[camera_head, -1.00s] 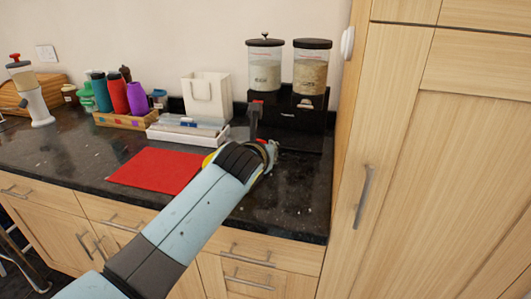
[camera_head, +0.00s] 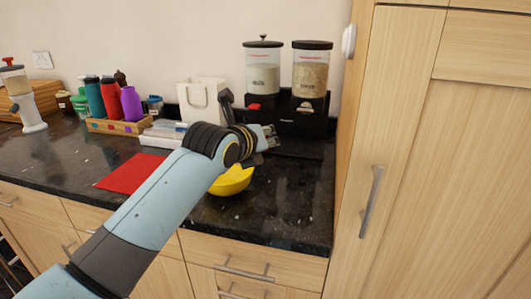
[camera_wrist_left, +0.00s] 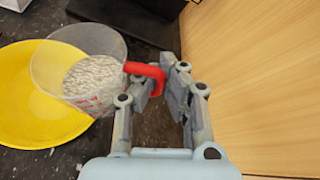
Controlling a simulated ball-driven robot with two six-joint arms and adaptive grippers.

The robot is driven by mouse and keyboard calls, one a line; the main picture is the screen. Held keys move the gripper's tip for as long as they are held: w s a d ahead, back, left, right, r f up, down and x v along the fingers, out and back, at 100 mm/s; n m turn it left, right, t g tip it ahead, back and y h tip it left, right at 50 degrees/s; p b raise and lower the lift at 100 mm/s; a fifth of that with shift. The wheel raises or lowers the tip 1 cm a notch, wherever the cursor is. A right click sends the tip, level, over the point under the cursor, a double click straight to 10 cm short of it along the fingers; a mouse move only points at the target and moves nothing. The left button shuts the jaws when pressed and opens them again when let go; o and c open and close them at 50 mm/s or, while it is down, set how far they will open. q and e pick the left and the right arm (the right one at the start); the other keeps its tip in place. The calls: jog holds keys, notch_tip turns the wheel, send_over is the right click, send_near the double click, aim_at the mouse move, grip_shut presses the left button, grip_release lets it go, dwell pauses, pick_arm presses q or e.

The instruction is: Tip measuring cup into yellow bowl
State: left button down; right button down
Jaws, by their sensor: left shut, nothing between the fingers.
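The yellow bowl (camera_head: 232,181) sits on the dark counter, partly behind my left arm. In the left wrist view the bowl (camera_wrist_left: 35,118) is at the left. The clear measuring cup (camera_wrist_left: 84,84), with white grains inside and red markings, overlaps the bowl's right edge there. Its red handle (camera_wrist_left: 150,73) reaches to my left fingertips. The cup is hidden in the head view. My right gripper is not in view.
Two dispensers on a black stand (camera_head: 290,112) are behind my gripper. A tall wooden cabinet (camera_head: 400,150) closes off the right. A red mat (camera_head: 130,173), a white bag (camera_head: 203,100) and a bottle tray (camera_head: 115,126) are to the left. The front right counter is clear.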

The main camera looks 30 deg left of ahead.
pick_arm(q)
jog(key=shift+r, duration=0.3)
jog(key=shift+r+n+h+p, duration=0.2)
jog(key=shift+n+h+p, duration=0.15)
jog(key=shift+p, duration=0.3)
jog(key=shift+a+r+n+t+h, duration=0.3)
jog(key=shift+n+t+h, duration=0.1)
jog(key=shift+n, duration=0.25)
dwell(0.4)
jog(key=shift+s+a+r+n, duration=0.1)
jog(key=shift+a+r+n, duration=0.2)
jog(key=shift+n, duration=0.2)
